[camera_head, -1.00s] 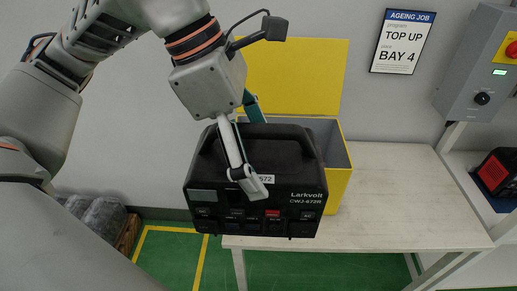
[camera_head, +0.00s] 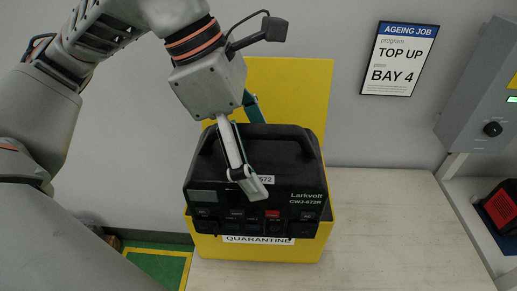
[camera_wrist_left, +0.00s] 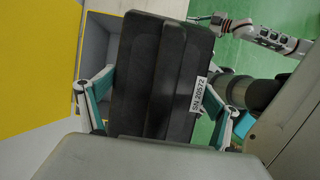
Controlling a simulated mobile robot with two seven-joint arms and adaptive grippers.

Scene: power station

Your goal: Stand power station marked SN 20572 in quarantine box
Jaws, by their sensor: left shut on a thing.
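The black Larkvolt power station (camera_head: 256,215) hangs upright from my left gripper (camera_head: 250,150). One finger lies over its front top, the other passes behind it. In the left wrist view the power station (camera_wrist_left: 160,75) sits between the two fingers (camera_wrist_left: 155,112), and its label reads SN 20572. The yellow quarantine box (camera_head: 270,250) stands open on the bench, its yellow lid raised behind. The station covers most of the box opening in the head view; its height above the box is unclear. The box's grey inside (camera_wrist_left: 95,50) shows beside the station. My right gripper (camera_wrist_left: 220,22) shows small in the left wrist view.
The pale bench top (camera_head: 400,220) is clear to the right of the box. A grey control cabinet (camera_head: 490,90) is on the right, with a red and black unit (camera_head: 502,205) below it. A wall sign (camera_head: 399,60) reads TOP UP, BAY 4.

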